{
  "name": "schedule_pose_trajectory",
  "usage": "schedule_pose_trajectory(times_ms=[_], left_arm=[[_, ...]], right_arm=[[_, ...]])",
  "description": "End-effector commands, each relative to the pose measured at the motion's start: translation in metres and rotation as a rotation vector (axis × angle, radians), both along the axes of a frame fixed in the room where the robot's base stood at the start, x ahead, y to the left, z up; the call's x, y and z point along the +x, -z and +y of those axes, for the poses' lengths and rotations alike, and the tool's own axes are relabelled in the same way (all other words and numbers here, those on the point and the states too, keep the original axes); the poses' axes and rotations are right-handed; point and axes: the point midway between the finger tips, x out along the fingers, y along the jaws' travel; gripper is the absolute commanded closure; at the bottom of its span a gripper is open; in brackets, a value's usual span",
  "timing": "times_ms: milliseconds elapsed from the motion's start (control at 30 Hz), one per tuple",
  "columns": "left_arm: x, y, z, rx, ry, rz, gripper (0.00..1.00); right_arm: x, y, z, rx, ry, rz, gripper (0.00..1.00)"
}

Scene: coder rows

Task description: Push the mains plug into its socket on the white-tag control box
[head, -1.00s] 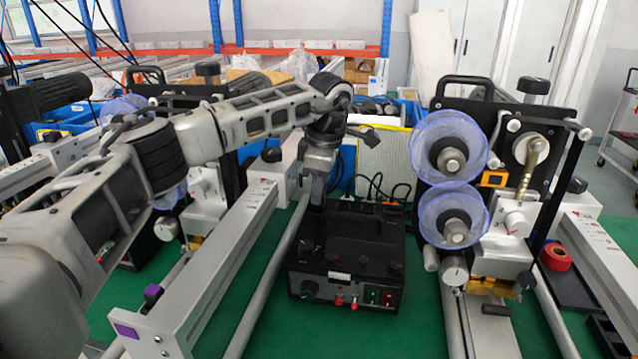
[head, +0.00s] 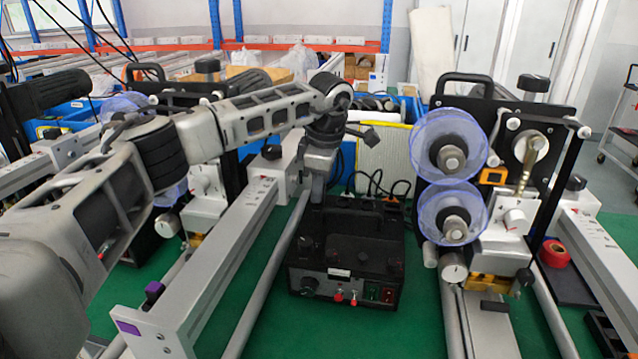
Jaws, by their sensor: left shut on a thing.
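The black control box (head: 345,262) stands on the green mat in the middle of the head view. A small white tag (head: 338,272) is on its front, above red knobs and switches. My left gripper (head: 317,198) points down at the box's back left edge. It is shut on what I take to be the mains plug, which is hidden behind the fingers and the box. I cannot tell whether the plug touches its socket; the sockets on the back are not visible. Dark cables (head: 375,183) loop up behind the box. My right gripper is out of view.
A grey rail (head: 215,255) runs left of the box. A machine with blue-rimmed reels (head: 447,145) stands close on the right. A cream-coloured panel (head: 383,155) and blue bins are behind. The green mat in front of the box is clear.

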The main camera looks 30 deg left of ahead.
Motion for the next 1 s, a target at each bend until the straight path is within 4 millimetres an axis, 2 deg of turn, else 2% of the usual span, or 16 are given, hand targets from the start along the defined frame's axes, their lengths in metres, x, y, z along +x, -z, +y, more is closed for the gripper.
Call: schedule_pose_trajectory(times_ms=[100,133,200,600,667,733,1000], left_arm=[[0.000,0.000,0.000,0.000,0.000,0.000,1.00],[0.000,0.000,0.000,0.000,0.000,0.000,0.68],[0.000,0.000,0.000,0.000,0.000,0.000,0.51],[0.000,0.000,0.000,0.000,0.001,0.000,0.51],[0.000,0.000,0.000,0.000,0.001,0.000,0.51],[0.000,-0.016,-0.003,0.000,0.002,-0.004,0.51],[-0.005,-0.082,-0.013,0.000,0.001,-0.005,0.51]], right_arm=[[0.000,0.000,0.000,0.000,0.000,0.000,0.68],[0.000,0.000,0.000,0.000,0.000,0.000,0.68],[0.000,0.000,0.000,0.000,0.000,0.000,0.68],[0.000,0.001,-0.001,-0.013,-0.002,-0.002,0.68],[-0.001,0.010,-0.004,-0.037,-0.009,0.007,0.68],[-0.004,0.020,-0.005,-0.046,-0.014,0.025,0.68],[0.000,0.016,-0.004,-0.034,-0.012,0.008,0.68]])
